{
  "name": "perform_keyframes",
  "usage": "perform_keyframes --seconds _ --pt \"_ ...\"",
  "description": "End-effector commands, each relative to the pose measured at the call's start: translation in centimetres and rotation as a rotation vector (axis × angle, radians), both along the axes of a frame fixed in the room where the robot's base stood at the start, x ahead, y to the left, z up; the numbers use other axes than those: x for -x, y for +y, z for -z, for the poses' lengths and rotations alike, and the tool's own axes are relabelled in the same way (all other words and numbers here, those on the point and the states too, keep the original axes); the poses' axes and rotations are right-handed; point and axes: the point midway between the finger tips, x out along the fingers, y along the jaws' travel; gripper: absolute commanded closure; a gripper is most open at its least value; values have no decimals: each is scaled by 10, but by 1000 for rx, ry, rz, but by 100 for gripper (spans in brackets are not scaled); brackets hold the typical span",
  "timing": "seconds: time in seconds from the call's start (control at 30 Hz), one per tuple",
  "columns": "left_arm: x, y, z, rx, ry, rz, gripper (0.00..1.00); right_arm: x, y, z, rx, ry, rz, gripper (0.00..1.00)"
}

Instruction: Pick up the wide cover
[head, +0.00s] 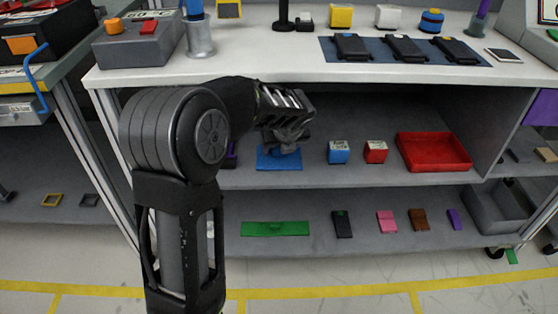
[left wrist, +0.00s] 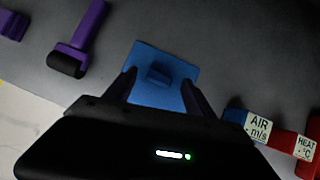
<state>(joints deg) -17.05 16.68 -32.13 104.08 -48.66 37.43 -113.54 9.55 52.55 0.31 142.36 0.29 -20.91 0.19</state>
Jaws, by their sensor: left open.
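A flat blue cover (head: 279,162) with a raised block grip lies on the middle shelf. In the left wrist view the blue cover (left wrist: 160,75) is straight ahead, and its grip shows between my fingers. My left gripper (head: 284,143) is open and empty, reaching into the shelf above the cover and hiding part of it. In the left wrist view my left gripper (left wrist: 159,82) has one finger on each side of the grip, with no visible contact. A long green plate (head: 275,229) with a small raised middle lies on the lower shelf. My right gripper is not in view.
On the middle shelf, a blue box (head: 339,152), a red box (head: 376,152) and a red tray (head: 433,152) stand right of the cover. A purple handled tool (left wrist: 83,35) lies to its left. The worktop (head: 260,69) overhangs the shelf.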

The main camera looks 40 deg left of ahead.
Motion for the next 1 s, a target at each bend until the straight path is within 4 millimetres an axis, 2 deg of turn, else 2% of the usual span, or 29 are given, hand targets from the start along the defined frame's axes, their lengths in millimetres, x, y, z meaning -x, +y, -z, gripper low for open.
perform_keyframes --seconds 0.1,0.7,1.0 --pt "-4 4 10 0 0 0 37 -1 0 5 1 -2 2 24" --pt "-4 5 9 0 0 0 37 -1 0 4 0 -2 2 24" --pt "-4 5 9 0 0 0 60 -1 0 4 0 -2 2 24"
